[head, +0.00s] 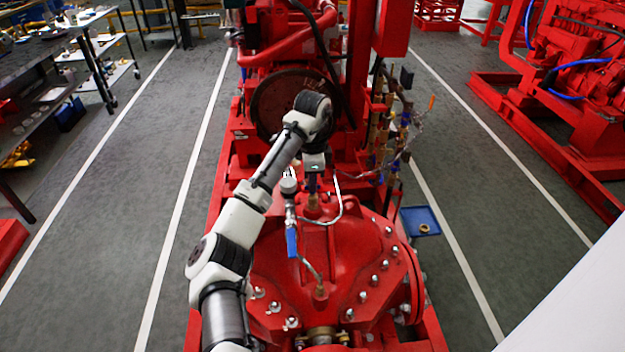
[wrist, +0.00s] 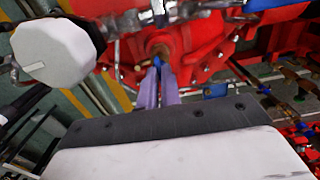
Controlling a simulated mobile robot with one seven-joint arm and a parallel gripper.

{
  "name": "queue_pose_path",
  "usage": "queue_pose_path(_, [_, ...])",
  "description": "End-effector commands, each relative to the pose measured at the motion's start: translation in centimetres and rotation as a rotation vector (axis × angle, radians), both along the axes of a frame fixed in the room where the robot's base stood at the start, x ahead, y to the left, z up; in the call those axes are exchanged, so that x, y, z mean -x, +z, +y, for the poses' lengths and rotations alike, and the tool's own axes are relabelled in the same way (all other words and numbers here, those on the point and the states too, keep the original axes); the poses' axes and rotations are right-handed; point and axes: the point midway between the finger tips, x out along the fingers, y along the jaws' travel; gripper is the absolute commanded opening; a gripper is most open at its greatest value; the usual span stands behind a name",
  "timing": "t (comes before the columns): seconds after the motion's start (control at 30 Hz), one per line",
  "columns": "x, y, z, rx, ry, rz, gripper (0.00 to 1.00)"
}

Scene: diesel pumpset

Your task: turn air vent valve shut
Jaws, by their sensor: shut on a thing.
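The air vent valve (head: 313,203) is a small brass fitting on top of the red pump casing (head: 345,245). In the wrist view its brass body (wrist: 158,48) shows just beyond my fingertips, with a small blue handle (wrist: 157,61) between them. My gripper (head: 313,184) points down over the valve, and its fingers (wrist: 157,78) are shut on the blue handle. The fingers hide most of the handle, so its exact angle cannot be told.
A pressure gauge (head: 288,186) stands close left of my gripper, above a longer blue lever (head: 291,242). A thin bent metal pipe (head: 340,205) passes close to the right. The red engine (head: 285,95) rises behind. A blue tray (head: 421,221) lies on the floor at right.

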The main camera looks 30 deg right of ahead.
Motion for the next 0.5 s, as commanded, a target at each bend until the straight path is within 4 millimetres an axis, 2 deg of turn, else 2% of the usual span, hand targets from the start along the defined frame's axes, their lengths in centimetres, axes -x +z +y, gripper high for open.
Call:
queue_pose_path(0.3, [0.00,0.11,-0.08,0.003,-0.004,-0.002,0.00])
queue_pose_path(0.4, [0.00,0.10,-0.08,0.003,-0.004,-0.002,0.16])
queue_pose_path(0.5, [0.01,0.08,-0.06,0.002,-0.003,-0.001,0.27])
